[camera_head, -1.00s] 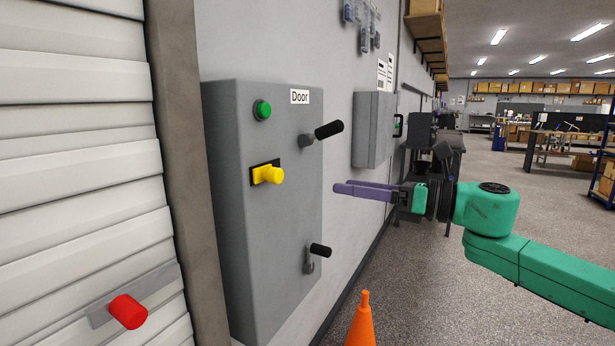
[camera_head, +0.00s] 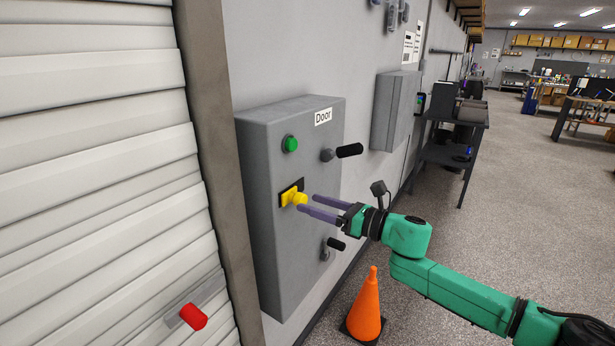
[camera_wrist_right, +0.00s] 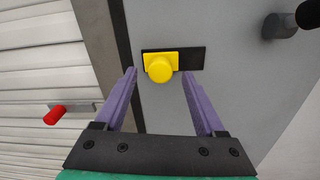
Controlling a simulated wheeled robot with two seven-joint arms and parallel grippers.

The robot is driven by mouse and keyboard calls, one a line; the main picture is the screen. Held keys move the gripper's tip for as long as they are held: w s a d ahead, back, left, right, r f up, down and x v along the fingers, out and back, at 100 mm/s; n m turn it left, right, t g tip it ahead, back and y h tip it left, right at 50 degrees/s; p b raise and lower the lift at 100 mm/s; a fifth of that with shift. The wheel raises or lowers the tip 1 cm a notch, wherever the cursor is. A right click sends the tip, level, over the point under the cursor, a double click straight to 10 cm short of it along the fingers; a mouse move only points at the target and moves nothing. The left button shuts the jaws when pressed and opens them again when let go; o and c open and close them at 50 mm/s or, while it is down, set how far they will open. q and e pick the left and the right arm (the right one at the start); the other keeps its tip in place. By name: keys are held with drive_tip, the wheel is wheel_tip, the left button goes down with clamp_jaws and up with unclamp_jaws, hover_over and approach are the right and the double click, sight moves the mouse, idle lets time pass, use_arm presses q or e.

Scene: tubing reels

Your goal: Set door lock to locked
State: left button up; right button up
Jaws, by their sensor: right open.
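The grey box labelled Door (camera_head: 275,250) is on the wall beside the shutter. On its front is a yellow knob (camera_head: 299,199) on a black plate (camera_head: 283,187). In the right wrist view the yellow knob (camera_wrist_right: 159,68) sits at the left part of the black plate (camera_wrist_right: 191,59). My right gripper (camera_head: 307,203) is open, its purple fingers pointing at the knob. In the right wrist view the fingertips (camera_wrist_right: 159,74) appear to either side of the knob; contact cannot be told. My left gripper is not in view.
The Door box also has a green button (camera_head: 290,144), an upper black-handled lever (camera_head: 349,151) and a lower one (camera_head: 336,244). A red handle (camera_head: 194,317) is on the white shutter (camera_head: 90,130). An orange cone (camera_head: 366,308) stands below my right arm.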

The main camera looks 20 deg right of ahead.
sight(296, 198)
drive_tip(key=x, duration=0.2)
drive_tip(key=shift+w+a, duration=0.25)
drive_tip(key=shift+w, duration=0.1)
drive_tip(key=shift+s+d, duration=0.1)
clamp_jaws()
idle(1.0)
